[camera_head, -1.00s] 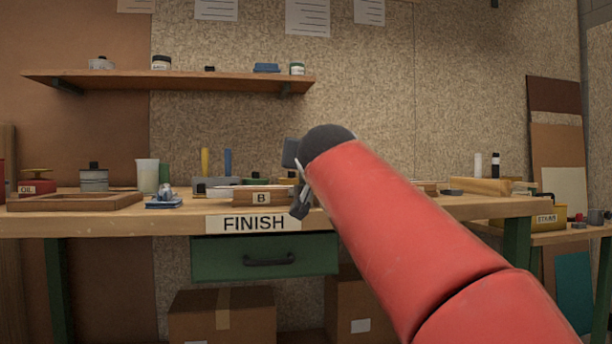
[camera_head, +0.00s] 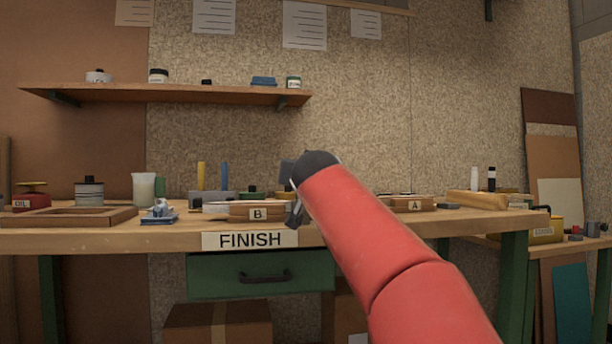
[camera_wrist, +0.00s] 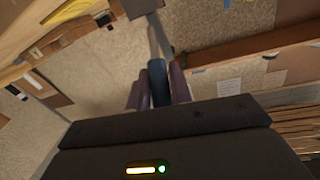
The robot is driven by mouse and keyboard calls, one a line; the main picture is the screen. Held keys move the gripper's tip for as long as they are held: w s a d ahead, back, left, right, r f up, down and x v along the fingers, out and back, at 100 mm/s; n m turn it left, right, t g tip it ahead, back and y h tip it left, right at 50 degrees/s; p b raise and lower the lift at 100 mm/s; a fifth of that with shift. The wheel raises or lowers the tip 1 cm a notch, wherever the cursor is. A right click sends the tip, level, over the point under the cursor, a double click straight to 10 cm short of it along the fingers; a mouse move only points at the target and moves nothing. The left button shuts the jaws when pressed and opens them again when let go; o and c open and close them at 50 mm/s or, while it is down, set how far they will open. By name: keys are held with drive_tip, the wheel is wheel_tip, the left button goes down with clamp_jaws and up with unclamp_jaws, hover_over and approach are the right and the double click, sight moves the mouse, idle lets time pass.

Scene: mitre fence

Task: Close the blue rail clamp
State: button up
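On the bench, left of centre in the head view, a yellow handle (camera_head: 201,176) and a blue handle (camera_head: 225,177) stand upright at a low grey base (camera_head: 209,198). The blue one looks like the blue rail clamp with its lever up; its lower part is hard to make out. My gripper (camera_head: 293,212) is to the right of it and apart from it, mostly hidden by my red arm. In the wrist view a blue cylinder (camera_wrist: 158,84) lies between two purplish finger-like parts, with a grey shaft beyond it. I cannot tell whether it is gripped.
Wooden blocks marked B (camera_head: 258,214) and A (camera_head: 415,204) lie near my gripper. A cup (camera_head: 144,190), a wooden tray (camera_head: 67,224) and an oil tin (camera_head: 31,200) stand at left. A shelf (camera_head: 180,93) is above. The green drawer (camera_head: 262,277) is shut.

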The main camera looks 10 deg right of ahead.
clamp_jaws()
drive_tip(key=shift+r+p, duration=0.15)
drive_tip(key=shift+p, duration=0.15)
